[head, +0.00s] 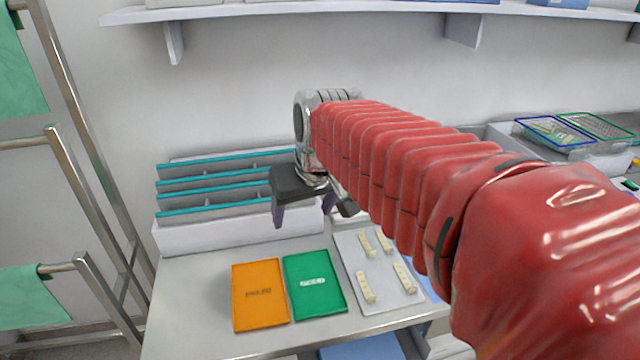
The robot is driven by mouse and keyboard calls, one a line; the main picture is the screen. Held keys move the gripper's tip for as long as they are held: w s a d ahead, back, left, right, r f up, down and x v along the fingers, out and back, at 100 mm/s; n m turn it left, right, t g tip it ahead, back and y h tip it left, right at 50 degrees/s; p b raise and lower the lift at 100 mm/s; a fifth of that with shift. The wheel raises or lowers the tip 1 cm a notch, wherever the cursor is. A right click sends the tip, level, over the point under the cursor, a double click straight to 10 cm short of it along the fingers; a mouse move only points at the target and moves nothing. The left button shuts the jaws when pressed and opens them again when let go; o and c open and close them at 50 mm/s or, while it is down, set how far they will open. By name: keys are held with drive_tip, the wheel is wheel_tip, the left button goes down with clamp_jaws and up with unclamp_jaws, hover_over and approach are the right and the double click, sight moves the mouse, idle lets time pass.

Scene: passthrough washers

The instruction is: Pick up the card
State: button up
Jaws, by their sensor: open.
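Two flat rectangular pieces lie side by side on the table: an orange one (260,310) and a green one (318,300), each with a small printed label too small to read. I cannot tell which thing is the card. My gripper (312,208) is open, with nothing visible between its jaws. It is above the back of the table, in front of the right end of a rack and farther back than the orange and green pieces. My red-sleeved arm crosses the right side of the view and hides part of the table.
A white rack (185,238) with teal-edged slots stands at the back left. A pale board (384,292) with several cream pieces lies right of the green piece. Wire baskets (556,133) are at the far right. A metal frame (110,300) stands left; a shelf (330,9) hangs above.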

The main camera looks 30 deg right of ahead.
drive_tip(key=w+d+f+m, duration=0.1)
drive_tip(key=w+d+f, duration=0.2)
drive_tip(key=w+d, duration=0.7)
drive_tip(key=w+d+f, duration=0.3)
drive_tip(key=w+d, duration=0.6)
drive_tip(key=d, duration=0.6)
drive_tip(key=shift+w+m+g+h, duration=0.3)
drive_tip(key=shift+w+m+g, duration=0.1)
drive_tip(key=shift+x, duration=4.25)
drive_tip(key=shift+a, duration=0.1)
drive_tip(key=shift+a+x, duration=0.15)
drive_tip(key=shift+x, duration=1.15)
drive_tip(key=shift+a+x, duration=0.1)
drive_tip(key=shift+x, duration=1.2)
drive_tip(key=shift+d, duration=0.1)
